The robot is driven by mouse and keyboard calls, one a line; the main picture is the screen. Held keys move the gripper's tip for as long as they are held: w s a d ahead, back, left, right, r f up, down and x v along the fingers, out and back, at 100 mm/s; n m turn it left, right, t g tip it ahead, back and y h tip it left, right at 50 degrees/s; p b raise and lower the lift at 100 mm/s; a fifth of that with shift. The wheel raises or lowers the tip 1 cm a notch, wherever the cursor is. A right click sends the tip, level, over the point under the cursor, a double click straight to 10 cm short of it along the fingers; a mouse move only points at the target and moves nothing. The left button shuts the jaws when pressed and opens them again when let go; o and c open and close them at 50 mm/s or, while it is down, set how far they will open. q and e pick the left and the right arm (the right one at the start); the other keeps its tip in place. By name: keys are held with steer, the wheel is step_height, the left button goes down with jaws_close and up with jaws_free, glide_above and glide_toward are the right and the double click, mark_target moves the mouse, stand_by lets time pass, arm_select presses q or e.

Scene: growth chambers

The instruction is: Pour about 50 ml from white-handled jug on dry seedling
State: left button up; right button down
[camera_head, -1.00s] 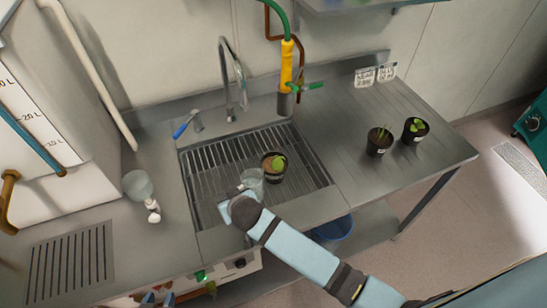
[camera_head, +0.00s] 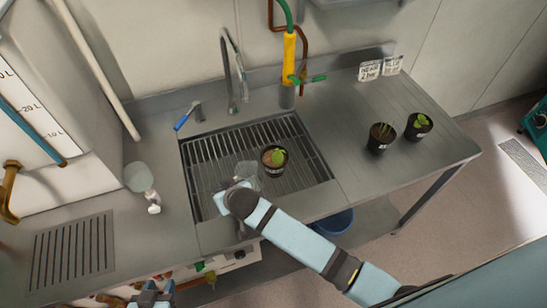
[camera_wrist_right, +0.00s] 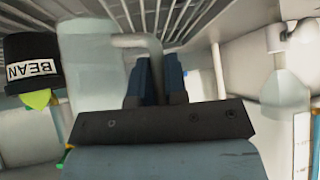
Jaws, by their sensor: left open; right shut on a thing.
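My right gripper (camera_head: 232,192) is shut on the handle (camera_wrist_right: 136,42) of a clear jug (camera_head: 247,172), which also shows in the right wrist view (camera_wrist_right: 90,65). It holds the jug at the sink, just left of a black pot (camera_head: 274,166) with a green seedling (camera_head: 278,157). This pot stands on the sink grate; its label reads BEAN in the right wrist view (camera_wrist_right: 33,68). The jug looks roughly upright. Its liquid level cannot be made out. My left gripper (camera_head: 152,290) is open and empty at the bottom edge, low in front of the counter.
Two more potted seedlings (camera_head: 380,144) (camera_head: 414,131) stand on the right counter. A clear vessel (camera_head: 138,177) and a small white bottle (camera_head: 153,203) stand left of the sink. A tap (camera_head: 231,85) and a yellow-gripped hose (camera_head: 289,60) rise behind the grate (camera_head: 205,165).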

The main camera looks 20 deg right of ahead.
mark_target(236, 180)
steer(key=shift+w+d+r+y, duration=0.2)
steer(key=shift+d+r+y, duration=0.15)
steer(key=shift+r, duration=0.3)
steer(key=shift+d+r+m+g+y, duration=0.1)
steer(key=shift+d+m+g+y, duration=0.1)
steer(key=shift+m+g+y, duration=0.15)
steer(key=shift+w+d+r+m+g+y, duration=0.2)
steer(key=shift+w+d+m+g+y, duration=0.1)
steer(key=shift+d+y, duration=0.25)
steer(key=shift+w+d+r+m+g+y, duration=0.15)
steer(key=shift+w+d+m+y, duration=0.15)
steer(key=shift+d+y, duration=0.2)
steer(key=r, duration=0.1)
steer(key=d+r+y, duration=0.1)
steer(key=r, duration=0.1)
steer(key=shift+w+d+r+m, duration=0.1)
steer(key=shift+w+d+m, duration=0.25)
steer(key=shift+w+d, duration=0.05)
steer(key=shift+w+d+r+g+y, duration=0.1)
steer(key=shift+d+r+g+y, duration=0.1)
steer(key=shift+r+g+y, duration=0.25)
steer(key=shift+d+m, duration=0.1)
steer(key=shift+m, duration=0.2)
steer(key=shift+w+r, duration=0.1)
steer(key=shift+r, duration=0.05)
